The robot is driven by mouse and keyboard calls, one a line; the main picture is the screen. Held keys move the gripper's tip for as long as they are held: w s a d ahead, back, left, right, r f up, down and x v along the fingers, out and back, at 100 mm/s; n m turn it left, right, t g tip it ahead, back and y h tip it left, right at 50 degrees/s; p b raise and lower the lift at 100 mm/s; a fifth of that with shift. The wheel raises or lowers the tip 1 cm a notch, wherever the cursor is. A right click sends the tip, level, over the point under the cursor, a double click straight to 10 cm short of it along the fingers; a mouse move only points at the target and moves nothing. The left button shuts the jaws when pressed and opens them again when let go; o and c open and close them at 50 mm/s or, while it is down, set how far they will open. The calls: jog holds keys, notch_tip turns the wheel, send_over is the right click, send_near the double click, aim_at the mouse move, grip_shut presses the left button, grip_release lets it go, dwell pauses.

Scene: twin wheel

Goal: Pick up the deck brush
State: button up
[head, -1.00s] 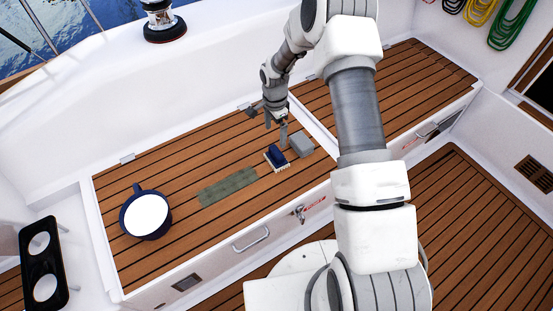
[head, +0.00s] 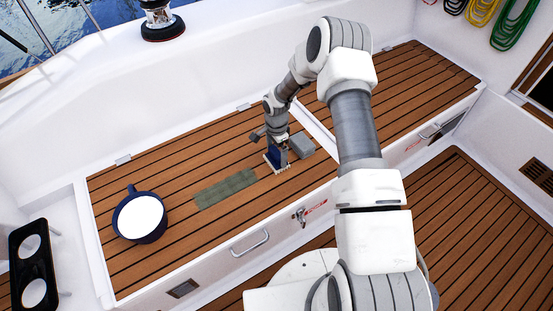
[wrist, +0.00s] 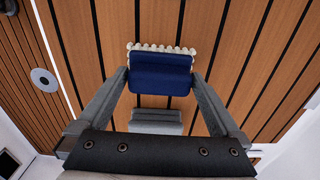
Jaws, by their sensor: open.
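The deck brush (head: 273,158) has a blue body and pale bristles and sits on the teak bench. It also shows in the wrist view (wrist: 160,80), with its bristle edge at the far side. My gripper (head: 277,148) is right over the brush, pointing down. In the wrist view the fingers (wrist: 160,82) are spread, one on each side of the blue body near its ends. I cannot tell whether either finger touches it. My gripper hides part of the brush in the head view.
A grey block (head: 302,145) stands just right of the brush and also shows in the wrist view (wrist: 156,121). A green mat (head: 226,188) lies left of the brush. A blue bucket (head: 140,217) with a white top stands farther left.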

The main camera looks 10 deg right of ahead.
aim_at(276, 152)
jog(key=c, duration=1.1)
jog(key=shift+o, duration=0.2)
jog(key=shift+r, duration=0.15)
notch_tip(276, 152, up, 4)
jog(key=shift+r+p, duration=0.15)
jog(key=shift+p, duration=0.8)
jog(key=s+d+r+p, duration=0.1)
jog(key=s+d+r, duration=0.1)
jog(key=d, duration=0.3)
jog(key=s+d+r+p, duration=0.2)
jog(key=s+d+r, duration=0.1)
jog(key=d+r, duration=0.1)
jog(key=shift+s+d+r, duration=0.25)
jog(key=shift+d, duration=0.45)
jog(key=o, duration=0.7)
jog(key=c, duration=0.5)
jog(key=shift+a, duration=0.1)
